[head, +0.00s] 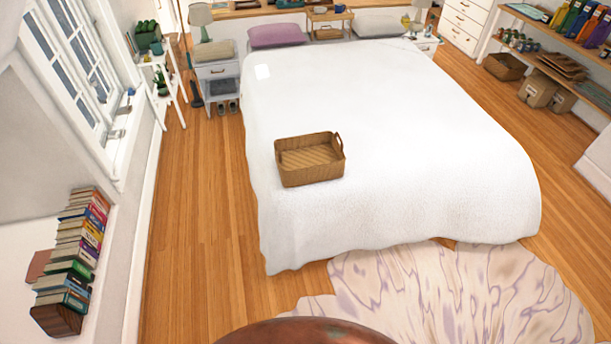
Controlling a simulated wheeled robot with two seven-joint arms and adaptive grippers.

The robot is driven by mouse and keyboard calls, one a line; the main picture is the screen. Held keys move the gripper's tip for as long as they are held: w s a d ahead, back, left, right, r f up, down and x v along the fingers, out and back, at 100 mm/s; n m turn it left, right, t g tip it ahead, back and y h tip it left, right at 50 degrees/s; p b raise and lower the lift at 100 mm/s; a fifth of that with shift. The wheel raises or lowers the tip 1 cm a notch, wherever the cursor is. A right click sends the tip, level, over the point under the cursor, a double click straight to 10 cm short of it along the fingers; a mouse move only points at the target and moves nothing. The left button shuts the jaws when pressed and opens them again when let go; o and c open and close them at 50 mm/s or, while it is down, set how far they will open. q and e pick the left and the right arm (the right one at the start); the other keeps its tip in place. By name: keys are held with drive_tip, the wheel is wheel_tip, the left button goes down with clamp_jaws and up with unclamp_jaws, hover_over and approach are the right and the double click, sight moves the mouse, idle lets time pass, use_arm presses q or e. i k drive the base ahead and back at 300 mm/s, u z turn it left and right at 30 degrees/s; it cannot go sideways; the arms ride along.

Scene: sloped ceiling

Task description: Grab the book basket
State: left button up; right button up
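A brown woven basket (309,176) sits upright on the white bed (420,150), near its left front corner. It has handles at its two ends. Its inside looks empty. Several books (78,245) are stacked at the left by the wall, above a dark wooden piece (56,320); whether they sit in a basket I cannot tell. Neither of my grippers shows in the head view.
Wooden floor (200,230) is clear along the bed's left side. A pale patterned rug (450,295) lies before the bed. A round brown surface (305,332) is at the bottom edge. Shelves (555,60) stand at right.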

sight(314, 158)
drive_tip(key=u, duration=0.7)
drive_tip(key=i, duration=0.4)
drive_tip(key=u, duration=0.6)
drive_tip(key=i, duration=1.8)
drive_tip(key=z, duration=0.7)
